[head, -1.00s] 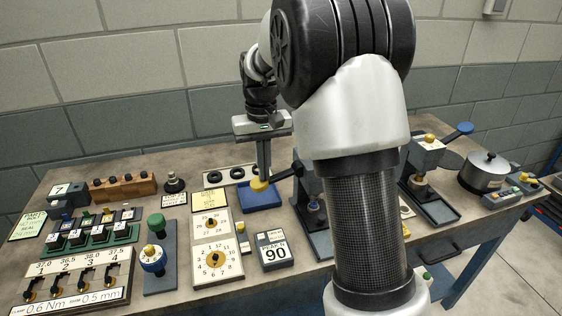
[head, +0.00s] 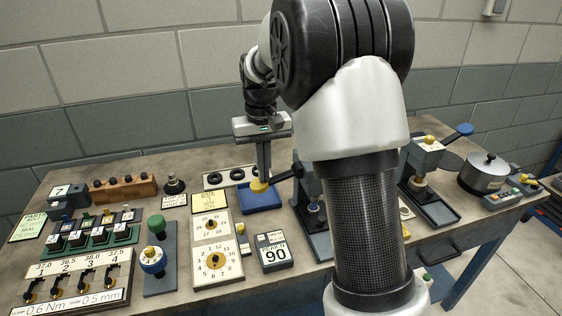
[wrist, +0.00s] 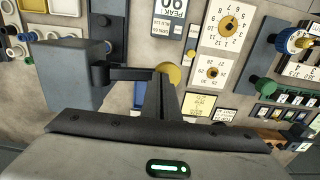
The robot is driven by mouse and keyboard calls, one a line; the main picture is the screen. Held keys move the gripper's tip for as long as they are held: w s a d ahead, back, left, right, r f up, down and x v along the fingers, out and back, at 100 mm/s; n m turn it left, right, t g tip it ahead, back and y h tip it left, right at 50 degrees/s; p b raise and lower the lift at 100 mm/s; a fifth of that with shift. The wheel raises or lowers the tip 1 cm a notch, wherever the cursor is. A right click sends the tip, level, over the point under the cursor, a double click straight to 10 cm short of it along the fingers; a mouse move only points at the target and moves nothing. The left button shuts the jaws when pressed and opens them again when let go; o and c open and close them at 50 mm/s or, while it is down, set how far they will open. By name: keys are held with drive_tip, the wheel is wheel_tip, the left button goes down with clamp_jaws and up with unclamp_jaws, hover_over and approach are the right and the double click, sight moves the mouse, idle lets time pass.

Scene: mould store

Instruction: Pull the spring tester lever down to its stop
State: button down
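The spring tester (head: 307,182) stands mid-bench, partly hidden behind my arm. Its dark block also shows at left in the wrist view (wrist: 75,75). A dark lever (head: 285,175) reaches left from it and ends in a yellow knob (head: 258,186). The lever (wrist: 140,73) and knob (wrist: 172,72) also show in the wrist view. My gripper (head: 262,178) points down with its fingers together, their tips at the top of the knob. They appear to touch it from above rather than enclose it. The knob is low, over a blue tray (head: 262,204).
A grey box reading PEAK N 90 (head: 275,252) and white dial plates (head: 214,260) lie in front and left. A second press with a blue-knobbed lever (head: 464,129) and a lidded pot (head: 485,172) stand at right. Black rings on a pale strip (head: 236,174) lie behind.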

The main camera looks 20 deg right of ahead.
wheel_tip(320, 180, up, 11)
drive_tip(key=p, duration=0.8)
drive_tip(key=shift+p, duration=0.4)
drive_tip(key=s+r+t, duration=0.3)
drive_tip(key=s+r, duration=0.6)
drive_tip(key=s, duration=0.4)
drive_tip(key=s+f+t, duration=0.1)
drive_tip(key=s+t, duration=0.1)
drive_tip(key=s, duration=1.2)
drive_tip(key=shift+f+t, duration=0.15)
drive_tip(key=shift+t, duration=0.15)
